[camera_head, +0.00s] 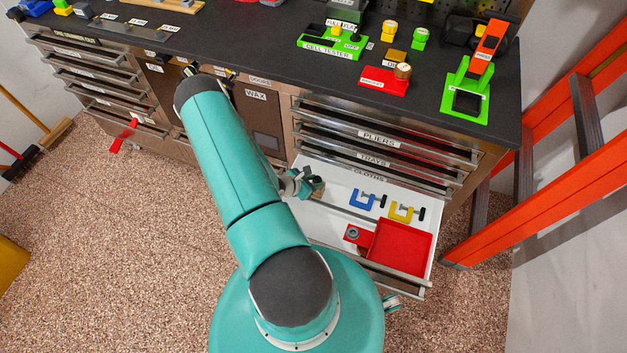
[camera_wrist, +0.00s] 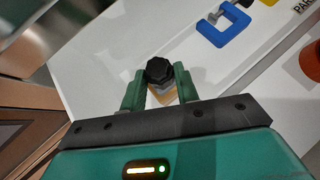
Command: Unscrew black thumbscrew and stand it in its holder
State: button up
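The black thumbscrew (camera_wrist: 160,70) has a dark faceted knob and sits between the fingertips of my gripper (camera_wrist: 160,76) in the wrist view. Both fingers appear to touch its sides. A tan block (camera_wrist: 162,96) shows just below the knob, partly hidden; it also shows beside my gripper (camera_head: 300,184) in the head view (camera_head: 318,188). Whether the screw is still threaded in is hidden. A small red block with a round grey opening (camera_head: 353,233), which looks like the holder, stands in the open drawer left of a red tray (camera_head: 402,246).
The open white drawer (camera_head: 318,219) also holds a blue clamp (camera_head: 364,199) and a yellow clamp (camera_head: 404,212), right of my gripper. Closed drawers (camera_head: 378,139) rise behind it. An orange ladder (camera_head: 560,190) stands at the right.

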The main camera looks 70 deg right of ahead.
jog(key=o, duration=0.4)
jog(key=v, duration=1.4)
jog(key=shift+d, duration=0.1)
dwell(0.4)
jog(key=w+a+r+m+t, duration=0.1)
jog(key=w+a+r+m, duration=0.2)
jog(key=w+r, duration=0.35)
jog(key=w+a+r+m+t+y, duration=0.1)
jog(key=w+a+r+m, duration=0.2)
jog(key=r, duration=0.7)
jog(key=w+a+r+m+t, duration=0.15)
jog(key=w+a+r, duration=0.3)
jog(key=r, duration=0.45)
jog(key=s+a+r+m+t+y, duration=0.1)
jog(key=a+r+t+y, duration=0.1)
jog(key=a+r, duration=0.5)
jog(key=s+a+r+m+t+y, duration=0.1)
jog(key=a+r+t+y, duration=0.2)
jog(key=a+r, duration=0.4)
jog(key=s+a+r+m+t+y, duration=0.1)
jog(key=a+r+t+y, duration=0.1)
jog(key=a+r, duration=0.6)
jog(key=shift+a+r+m+t+y, duration=0.15)
jog(key=shift+a+t, duration=0.15)
jog(key=shift+a, duration=0.65)
jog(key=shift+a+f+m+t+y, duration=0.15)
jog(key=shift+a+t, duration=0.1)
jog(key=shift+a, duration=0.7)
